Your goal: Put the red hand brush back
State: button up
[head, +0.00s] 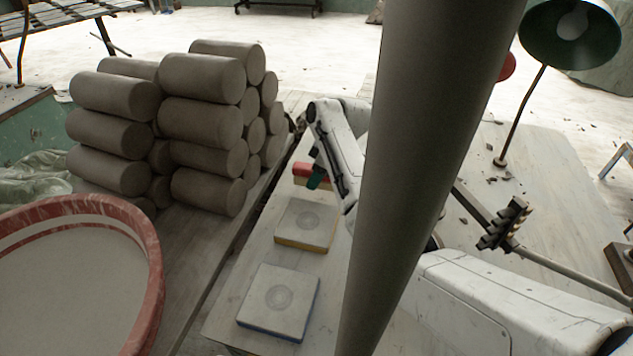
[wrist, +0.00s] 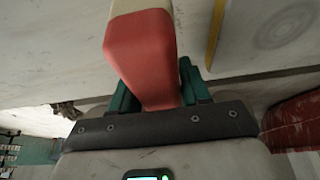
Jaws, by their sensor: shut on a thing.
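The red hand brush (wrist: 148,58) fills the space between the green fingers of my gripper (wrist: 157,84) in the wrist view. It is a red block with a pale strip at its far end. In the head view the brush (head: 308,168) shows as a small red shape beside the green fingers of my gripper (head: 317,178), over the far left part of the pale table. My gripper is shut on it. The fingers and arm hide part of it, and I cannot tell whether it touches the table.
A yellow-edged square slab (head: 306,226) and a blue-edged one (head: 279,303) lie on the table (head: 233,318), nearer than the brush. Stacked grey clay cylinders (head: 200,122) stand left, behind a red-rimmed tub (head: 152,262). A green lamp (head: 540,62) stands at right. My column blocks the middle.

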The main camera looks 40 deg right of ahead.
jog(key=shift+f, duration=1.2)
jog(key=shift+f, duration=0.15)
jog(key=o, duration=0.9)
jog(key=shift+o, duration=0.2)
jog(key=v, duration=1.2)
